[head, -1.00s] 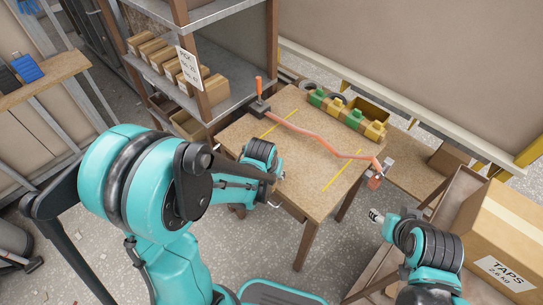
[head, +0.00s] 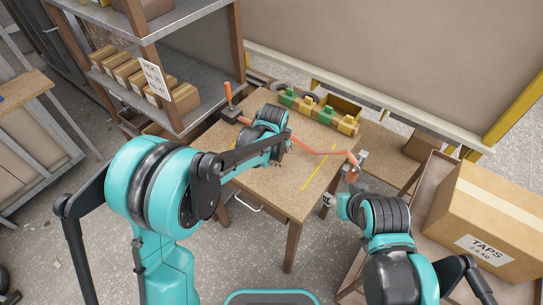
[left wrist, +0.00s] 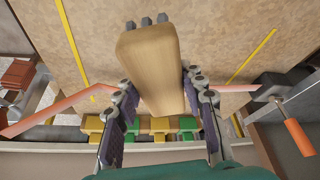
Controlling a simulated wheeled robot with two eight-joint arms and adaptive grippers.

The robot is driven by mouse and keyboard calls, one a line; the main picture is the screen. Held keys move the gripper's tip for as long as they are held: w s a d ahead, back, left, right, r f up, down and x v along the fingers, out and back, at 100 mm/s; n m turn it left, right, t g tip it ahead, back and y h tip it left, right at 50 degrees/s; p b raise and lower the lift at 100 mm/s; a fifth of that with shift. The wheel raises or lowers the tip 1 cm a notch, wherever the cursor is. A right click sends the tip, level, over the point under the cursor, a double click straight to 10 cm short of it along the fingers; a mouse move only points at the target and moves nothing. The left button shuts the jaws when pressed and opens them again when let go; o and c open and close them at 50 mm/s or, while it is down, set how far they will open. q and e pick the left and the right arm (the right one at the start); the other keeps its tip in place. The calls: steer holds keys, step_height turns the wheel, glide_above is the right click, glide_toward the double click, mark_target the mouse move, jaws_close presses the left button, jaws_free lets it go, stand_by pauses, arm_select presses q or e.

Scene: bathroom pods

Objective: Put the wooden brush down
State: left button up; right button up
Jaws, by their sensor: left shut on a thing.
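The wooden brush (left wrist: 152,62) is a pale wooden block with several dark tufts at its far end, seen in the left wrist view. My left gripper (left wrist: 157,88) is shut on it, one finger on each side. In the head view my left gripper (head: 283,148) is over the workbench (head: 285,190); the brush is hidden there by the gripper and arm. I cannot tell whether the brush touches the bench. My right gripper (head: 328,200) is off the bench's right front edge, too small to judge its jaws.
An orange pipe (head: 325,153) runs across the bench between a clamp with an orange handle (head: 228,95) and one at the right edge. Green and yellow pieces (head: 307,104) line the back. A TAPS box (head: 490,215) stands right. The bench's front middle is clear.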

arm_select(q)
steer(key=w+a+f+b, duration=0.1)
steer(key=w+a+f, duration=0.1)
steer(key=shift+w+a+f, duration=0.25)
steer(key=shift+w+f, duration=0.05)
steer(key=shift+w, duration=0.1)
steer(key=shift+f+b, duration=0.8)
steer(key=shift+f, duration=1)
steer(key=shift+f, duration=0.25)
steer(key=o, duration=1.1)
steer(key=shift+r, duration=0.1)
